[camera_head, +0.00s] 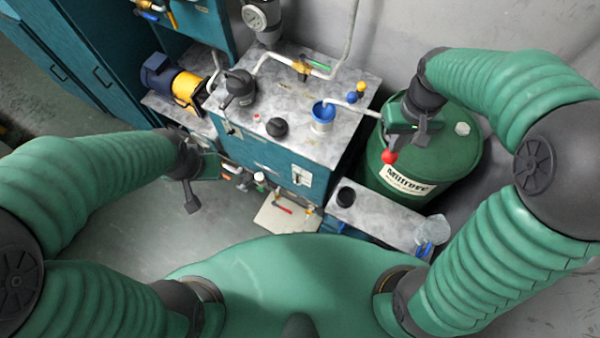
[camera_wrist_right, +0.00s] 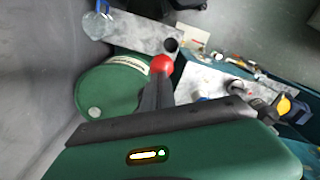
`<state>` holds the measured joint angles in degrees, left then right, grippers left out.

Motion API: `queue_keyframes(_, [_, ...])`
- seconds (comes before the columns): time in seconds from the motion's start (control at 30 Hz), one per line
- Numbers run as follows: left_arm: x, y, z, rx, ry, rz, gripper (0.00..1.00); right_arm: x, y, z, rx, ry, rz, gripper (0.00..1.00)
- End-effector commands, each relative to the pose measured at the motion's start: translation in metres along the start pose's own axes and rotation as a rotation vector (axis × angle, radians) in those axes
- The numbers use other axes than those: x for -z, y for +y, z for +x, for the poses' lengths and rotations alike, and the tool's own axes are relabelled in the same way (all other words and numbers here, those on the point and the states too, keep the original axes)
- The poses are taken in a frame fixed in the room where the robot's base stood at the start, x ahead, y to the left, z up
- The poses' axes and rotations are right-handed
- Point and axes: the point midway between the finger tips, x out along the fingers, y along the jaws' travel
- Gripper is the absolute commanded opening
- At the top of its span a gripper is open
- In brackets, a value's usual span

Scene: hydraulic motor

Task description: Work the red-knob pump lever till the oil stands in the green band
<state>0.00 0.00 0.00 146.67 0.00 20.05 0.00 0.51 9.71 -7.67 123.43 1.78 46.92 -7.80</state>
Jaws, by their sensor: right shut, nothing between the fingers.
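The red knob (camera_head: 389,157) of the pump lever shows in front of the green drum, just below my right gripper (camera_head: 420,132). In the right wrist view the red knob (camera_wrist_right: 162,64) appears at the tips of my gripper's dark fingers (camera_wrist_right: 156,88). The fingers are closed with nothing between them; I cannot tell whether they touch the knob. The lever's rod is mostly hidden. A small white gauge plate (camera_head: 302,177) is on the front of the teal tank; its oil level and green band are too small to read. My left gripper (camera_head: 190,194) hangs at left, away from the tank; its opening is unclear.
The teal tank (camera_head: 262,158) has a grey top with a black cap, pipes and a blue-and-white cup (camera_head: 323,114). The green drum (camera_head: 450,165) stands right of it. A low bench (camera_head: 385,222) with a clear jug (camera_head: 432,231) is in front. Open floor lies at left.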

Motion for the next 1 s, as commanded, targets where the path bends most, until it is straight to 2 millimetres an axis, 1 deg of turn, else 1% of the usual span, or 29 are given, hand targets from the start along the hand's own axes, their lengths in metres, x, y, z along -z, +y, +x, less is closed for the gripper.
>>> queue_keyframes(0.03, [0.004, 0.000, -0.016, 0.000, 0.000, 0.000, 0.00, 0.000, 0.000, -0.017, 0.000, -0.001, 0.000, 0.00])
queue_keyframes(0.5, [0.020, 0.000, -0.085, 0.000, 0.000, 0.000, 0.00, 0.000, 0.000, -0.094, 0.000, 0.000, 0.000, 0.00])
queue_keyframes(0.57, [0.021, 0.000, -0.087, 0.000, 0.000, 0.000, 0.00, 0.000, 0.000, -0.098, 0.000, 0.000, 0.001, 0.00])
queue_keyframes(0.7, [0.020, 0.000, -0.083, 0.000, 0.000, 0.000, 0.00, 0.000, 0.000, -0.094, 0.000, -0.001, 0.000, 0.00])
queue_keyframes(1.0, [0.019, 0.000, -0.083, 0.000, 0.000, 0.000, 0.00, 0.000, 0.000, -0.094, 0.000, 0.000, 0.000, 0.00])
